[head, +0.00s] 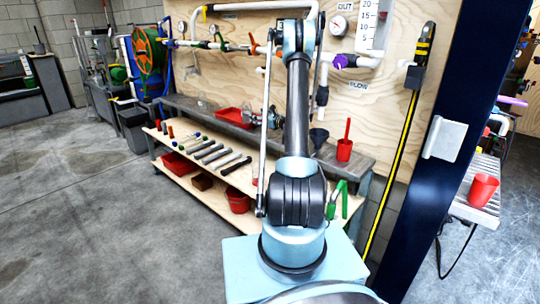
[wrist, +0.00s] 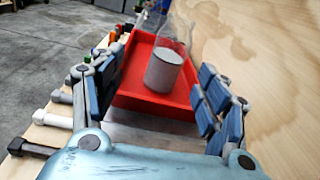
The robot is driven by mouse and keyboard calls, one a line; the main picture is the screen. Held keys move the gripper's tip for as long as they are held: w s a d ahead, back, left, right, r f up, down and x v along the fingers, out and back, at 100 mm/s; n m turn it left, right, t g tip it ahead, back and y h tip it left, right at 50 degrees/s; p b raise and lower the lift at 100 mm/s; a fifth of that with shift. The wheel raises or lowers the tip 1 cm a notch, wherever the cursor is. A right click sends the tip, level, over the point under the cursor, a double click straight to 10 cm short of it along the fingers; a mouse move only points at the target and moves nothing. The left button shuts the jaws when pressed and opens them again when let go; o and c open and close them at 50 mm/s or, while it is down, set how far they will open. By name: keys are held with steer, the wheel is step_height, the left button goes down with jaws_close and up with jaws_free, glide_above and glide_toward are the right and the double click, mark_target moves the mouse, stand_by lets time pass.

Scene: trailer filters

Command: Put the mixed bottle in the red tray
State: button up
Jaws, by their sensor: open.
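The bottle (wrist: 165,72) is clear, with pale grey contents in its lower part. In the wrist view it appears to stand inside the red tray (wrist: 128,100), towards the tray's right side. The red tray also shows in the head view (head: 229,116), on the grey upper shelf. My gripper (wrist: 157,78) is open, its blue-padded fingers wide apart on either side of the bottle in the picture, with visible gaps and no contact. In the head view my gripper (head: 262,118) is small, just right of the tray, and the bottle cannot be made out clearly there.
A plywood wall rises close on the right of the tray. A grey shelf (head: 183,103) carries clear glassware at left and a red cup (head: 345,150) and dark funnel (head: 318,137) at right. Several tools and bolts lie on the lower wooden shelf. Open floor lies left.

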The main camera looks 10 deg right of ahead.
steer(key=s+a+r+n+g, duration=0.4)
steer(key=s+a+r+n, duration=0.45)
steer(key=s, duration=0.25)
steer(key=s+a+r+n+g+h, duration=0.1)
steer(key=s+a+r+n+g, duration=0.15)
steer(key=s, duration=0.55)
steer(key=s+a+r+n+g+h, duration=0.1)
steer(key=s+a+n, duration=0.1)
steer(key=s+n, duration=0.35)
steer(key=s+d+f+n+g+h, duration=0.1)
steer(key=s+d+f+n+h, duration=0.1)
steer(key=s, duration=1)
steer(key=s+d+f+n+g+h, duration=0.2)
steer(key=s+n, duration=0.4)
steer(key=s, duration=0.7)
steer(key=s+d+f+n+g+h, duration=0.2)
steer(key=s+f, duration=0.4)
steer(key=s, duration=0.6)
steer(key=shift+s+d+n+h, duration=0.35)
steer(key=shift+d+n+h, duration=0.45)
steer(key=shift+d+n, duration=0.25)
steer(key=shift+w+f, duration=0.2)
steer(key=shift+w, duration=0.2)
